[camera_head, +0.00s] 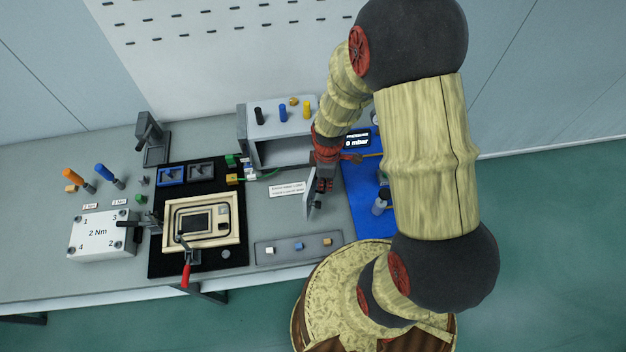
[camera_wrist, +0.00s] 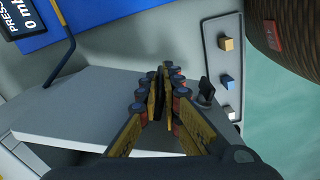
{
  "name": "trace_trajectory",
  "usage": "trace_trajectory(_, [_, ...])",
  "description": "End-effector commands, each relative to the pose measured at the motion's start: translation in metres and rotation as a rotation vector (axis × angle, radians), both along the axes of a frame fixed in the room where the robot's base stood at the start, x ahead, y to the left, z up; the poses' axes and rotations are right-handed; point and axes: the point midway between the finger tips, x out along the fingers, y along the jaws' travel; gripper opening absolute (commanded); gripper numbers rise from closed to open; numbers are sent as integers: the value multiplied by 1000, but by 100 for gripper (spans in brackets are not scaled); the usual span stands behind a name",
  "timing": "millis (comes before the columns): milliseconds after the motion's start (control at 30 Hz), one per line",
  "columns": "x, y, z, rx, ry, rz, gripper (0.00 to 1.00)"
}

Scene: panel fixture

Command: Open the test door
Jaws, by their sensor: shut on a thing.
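The test door, a grey panel (camera_head: 311,201), stands swung out from the front of a grey box (camera_head: 243,135), whose open front shows a dark inside. My gripper (camera_head: 325,184) is at the door's right side, near its free end. In the wrist view, my gripper (camera_wrist: 165,92) has its fingers drawn together over a large grey panel (camera_wrist: 85,105), which looks like the door. The fingers are shut on a part of the door, but they hide the exact part held. A small black knob (camera_wrist: 205,90) shows just beyond the fingers.
A grey strip with small coloured blocks (camera_head: 297,248) lies in front of the door. A blue mat with a pressure display (camera_head: 357,139) is on the right. A black mat with a framed panel (camera_head: 204,220) and a red-handled clamp (camera_head: 186,272) is on the left.

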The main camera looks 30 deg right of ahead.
Motion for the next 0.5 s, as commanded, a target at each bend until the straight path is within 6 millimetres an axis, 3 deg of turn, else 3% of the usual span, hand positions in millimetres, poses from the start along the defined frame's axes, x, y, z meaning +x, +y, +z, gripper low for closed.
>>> trace_trajectory(500, [-17, -60, 0, 1, 2, 416, 0])
